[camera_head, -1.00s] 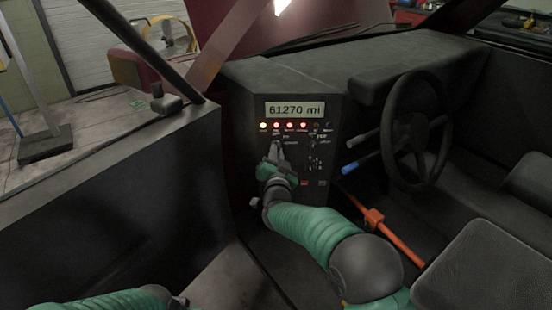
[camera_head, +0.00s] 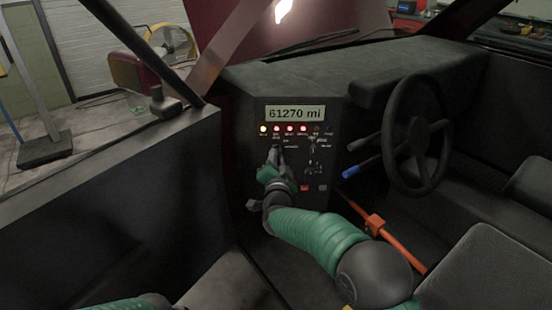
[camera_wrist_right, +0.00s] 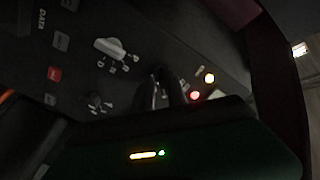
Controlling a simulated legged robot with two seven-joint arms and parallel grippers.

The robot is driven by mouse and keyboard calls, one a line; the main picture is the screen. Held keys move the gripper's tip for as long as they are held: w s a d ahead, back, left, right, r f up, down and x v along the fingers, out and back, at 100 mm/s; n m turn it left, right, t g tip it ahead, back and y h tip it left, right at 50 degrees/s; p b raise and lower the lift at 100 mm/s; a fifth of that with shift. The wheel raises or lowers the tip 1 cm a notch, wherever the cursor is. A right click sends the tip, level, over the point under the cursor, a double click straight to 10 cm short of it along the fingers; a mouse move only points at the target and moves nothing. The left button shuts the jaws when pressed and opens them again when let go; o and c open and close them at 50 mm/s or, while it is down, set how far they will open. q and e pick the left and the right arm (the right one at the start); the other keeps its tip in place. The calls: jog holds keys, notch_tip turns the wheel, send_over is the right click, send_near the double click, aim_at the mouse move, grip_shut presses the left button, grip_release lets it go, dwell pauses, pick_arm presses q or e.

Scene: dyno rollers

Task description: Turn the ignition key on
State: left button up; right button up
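The dark control panel (camera_head: 258,110) stands mid-picture in the head view, with a lit display (camera_head: 295,113) reading 61270 mi and a row of lights below it. My right gripper (camera_head: 275,155) reaches up to the panel's left part, just under the lights. In the wrist view its two dark fingers (camera_wrist_right: 161,88) point at the panel and sit close together. The ignition key cannot be made out; the fingers may cover it. Whether they grip anything is unclear. My left forearm shows at the bottom left; its gripper is out of view.
A grey selector knob (camera_wrist_right: 115,48) and a red button (camera_wrist_right: 55,74) are near the fingers in the wrist view. Right of the panel are a steering wheel (camera_head: 420,95), a blue-tipped lever (camera_head: 350,172) and an orange bar (camera_head: 375,225).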

jog(key=shift+o, duration=1)
jog(key=shift+r, duration=0.15)
jog(key=shift+s, duration=0.1)
jog(key=s+p, duration=0.2)
jog(key=s, duration=1.4)
jog(key=shift+s+d, duration=0.15)
jog(key=shift+s, duration=0.1)
